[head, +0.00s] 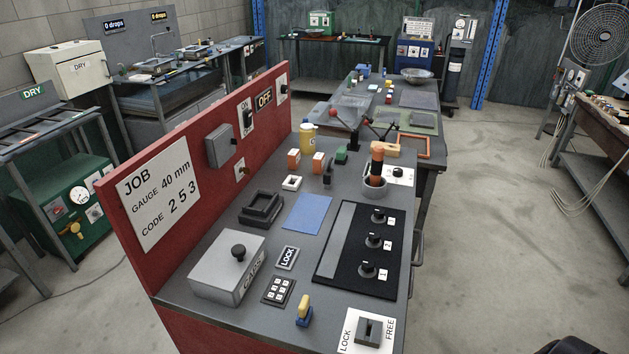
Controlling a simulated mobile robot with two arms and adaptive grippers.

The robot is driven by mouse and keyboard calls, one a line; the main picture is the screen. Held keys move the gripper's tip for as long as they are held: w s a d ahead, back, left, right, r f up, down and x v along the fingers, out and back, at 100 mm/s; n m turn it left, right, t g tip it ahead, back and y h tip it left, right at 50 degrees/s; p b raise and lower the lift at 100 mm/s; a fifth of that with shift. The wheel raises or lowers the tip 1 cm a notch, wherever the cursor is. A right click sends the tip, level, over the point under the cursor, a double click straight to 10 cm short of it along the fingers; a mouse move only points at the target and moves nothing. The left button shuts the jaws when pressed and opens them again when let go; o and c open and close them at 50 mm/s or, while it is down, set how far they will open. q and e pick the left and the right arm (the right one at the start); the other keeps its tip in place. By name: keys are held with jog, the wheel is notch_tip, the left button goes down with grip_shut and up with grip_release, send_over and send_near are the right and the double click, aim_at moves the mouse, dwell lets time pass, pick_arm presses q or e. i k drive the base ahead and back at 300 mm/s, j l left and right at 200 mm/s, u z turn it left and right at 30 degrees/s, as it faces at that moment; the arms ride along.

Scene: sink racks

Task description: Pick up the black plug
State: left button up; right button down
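No item is plainly marked as the black plug, and I cannot tell which one it is. A small dark upright piece (327,177) stands on the grey bench top near the orange blocks. A black-and-orange cylinder (377,163) stands upright in a grey cup (375,188). A grey box (228,272) labelled CAPS has a black knob (239,252) on its lid. Neither gripper shows in the head view. A dark rounded shape, cut off at the bottom right edge, shows no fingers.
A red upright panel (118,205) bounds the bench's left side. A black board (340,240) with numbered knobs, a black tray (262,207), a blue sheet (307,213), a yellow-and-blue piece (304,309) and a LOCK/FREE plate (351,342) occupy the top. Floor at right is clear.

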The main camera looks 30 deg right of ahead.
aim_at(328, 174)
jog(key=z, duration=0.45)
jog(key=i+j+z, duration=0.1)
jog(key=z, duration=0.35)
jog(key=j+z, duration=0.2)
jog(key=z, duration=0.25)
jog(key=j+z, duration=0.1)
jog(key=z, duration=0.35)
